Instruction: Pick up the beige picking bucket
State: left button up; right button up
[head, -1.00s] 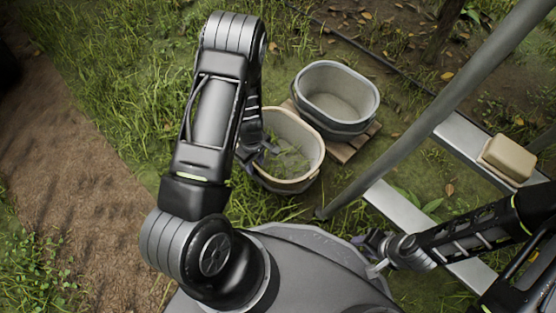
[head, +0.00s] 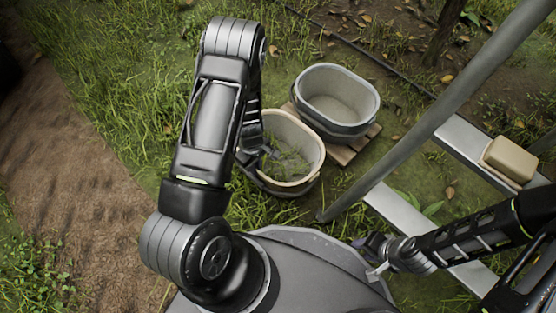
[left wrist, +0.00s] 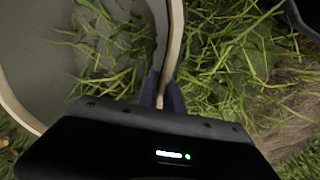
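The beige picking bucket (head: 312,172) stands upright beside a wooden pallet, left of a grey bucket. Grass shows inside it. My left gripper (head: 270,153) is at its left rim, partly hidden by my forearm. In the left wrist view the bucket's rim (left wrist: 176,40) runs down between the two dark fingers of my left gripper (left wrist: 162,94). The fingers sit close against both sides of the rim and look shut on it. My right gripper (head: 372,256) is low at the right, away from the buckets; its finger gap is not clear.
The grey bucket (head: 340,98) stands on the wooden pallet (head: 358,146), close behind the beige one. A slanted metal pole (head: 430,120) and metal ladder-like rails (head: 402,212) stand at the right, with a tan block (head: 510,158) on top. Grass and a dirt path lie left.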

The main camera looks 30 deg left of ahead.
pick_arm(q)
grip_shut()
dwell(0.9)
notch_tip(320, 180, up, 9)
jog(key=p, duration=0.4)
jog(key=shift+r+p, duration=0.15)
jog(key=shift+p, duration=0.25)
jog(key=shift+r, duration=0.35)
